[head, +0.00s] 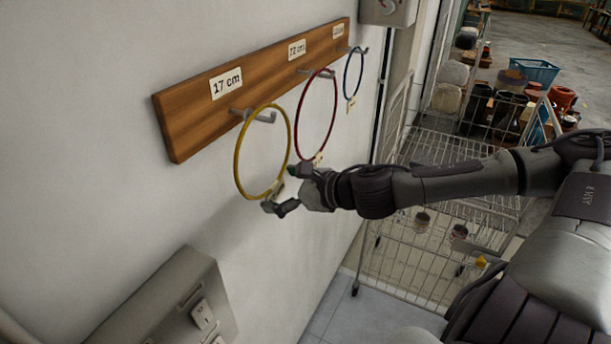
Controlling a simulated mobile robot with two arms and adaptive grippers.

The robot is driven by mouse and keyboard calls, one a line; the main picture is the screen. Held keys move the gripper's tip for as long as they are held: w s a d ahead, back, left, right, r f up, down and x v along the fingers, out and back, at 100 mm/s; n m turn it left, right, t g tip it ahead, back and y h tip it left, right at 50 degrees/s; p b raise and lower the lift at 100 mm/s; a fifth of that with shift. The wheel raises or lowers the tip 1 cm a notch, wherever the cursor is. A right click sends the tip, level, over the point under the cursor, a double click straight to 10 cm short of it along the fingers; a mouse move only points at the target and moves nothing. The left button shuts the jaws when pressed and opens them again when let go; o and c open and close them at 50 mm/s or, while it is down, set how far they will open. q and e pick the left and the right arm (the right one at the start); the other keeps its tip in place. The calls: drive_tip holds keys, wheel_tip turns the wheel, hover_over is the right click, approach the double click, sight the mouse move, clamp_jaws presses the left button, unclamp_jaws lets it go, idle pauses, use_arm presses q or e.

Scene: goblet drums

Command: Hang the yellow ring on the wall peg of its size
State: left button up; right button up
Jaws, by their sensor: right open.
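The yellow ring (237,163) is at the left peg (262,117) of the wooden wall board (188,118), under the label "17 cm" (226,83). Its top crosses the peg, and it appears to hang there. A small tag shows at its lower right. My right gripper (284,189) is open, with its fingers at the ring's lower right edge, apart from each other. I cannot tell whether they touch the ring. My left gripper is not in view.
A red ring (334,103) hangs from the middle peg, labelled "72 cm" or similar, and a blue ring (346,78) from the far one. A grey switch box (165,305) is on the wall below. A wire cart (420,255) stands beneath my right arm.

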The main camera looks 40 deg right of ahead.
drive_tip(key=shift+s, duration=0.15)
drive_tip(key=shift+v, duration=0.9)
drive_tip(key=s+d, duration=0.3)
drive_tip(key=s, duration=0.7)
drive_tip(key=shift+s+d, duration=0.15)
drive_tip(key=shift+s, duration=0.15)
drive_tip(key=shift+f, duration=0.15)
